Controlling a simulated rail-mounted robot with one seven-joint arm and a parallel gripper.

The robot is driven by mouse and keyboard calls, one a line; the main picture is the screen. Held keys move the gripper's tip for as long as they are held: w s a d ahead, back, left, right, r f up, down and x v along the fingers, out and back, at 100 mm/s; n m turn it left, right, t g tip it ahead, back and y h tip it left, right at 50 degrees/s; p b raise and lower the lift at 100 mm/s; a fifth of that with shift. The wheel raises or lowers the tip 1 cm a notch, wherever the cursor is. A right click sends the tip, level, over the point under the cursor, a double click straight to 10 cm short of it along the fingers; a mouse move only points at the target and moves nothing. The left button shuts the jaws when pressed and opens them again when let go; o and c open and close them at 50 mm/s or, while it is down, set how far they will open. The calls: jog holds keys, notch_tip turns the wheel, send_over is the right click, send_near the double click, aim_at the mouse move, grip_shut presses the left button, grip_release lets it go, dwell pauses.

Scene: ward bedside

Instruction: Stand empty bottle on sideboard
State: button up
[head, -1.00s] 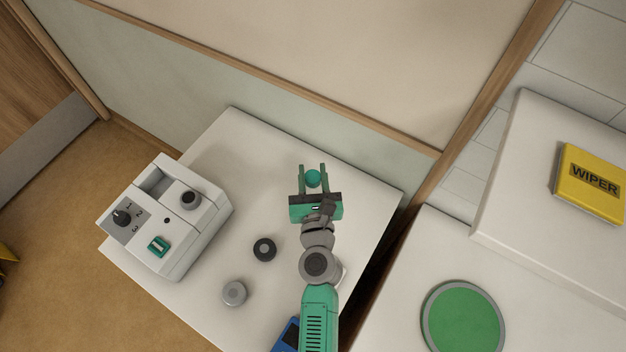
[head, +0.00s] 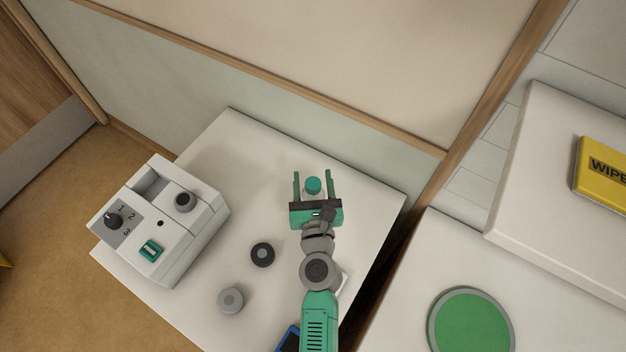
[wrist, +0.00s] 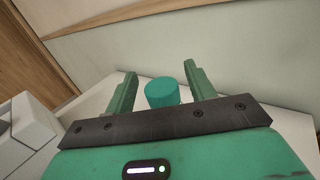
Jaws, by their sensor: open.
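A teal round-topped object (head: 313,185), which looks like the top of the bottle, is upright at the back of the white tabletop (head: 360,205). My gripper (head: 312,173) is open around it, with one finger on each side and a gap showing on both sides.
A white machine (head: 165,220) with a dial stands on the left. A black round piece (head: 262,254) and a grey one (head: 230,300) lie in front. At the right are a green disc (head: 470,325) and a yellow wiper box (head: 603,175). The back left tabletop is bare.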

jog(key=s, duration=1.2)
jog(key=shift+d, duration=0.45)
jog(key=shift+r, duration=0.1)
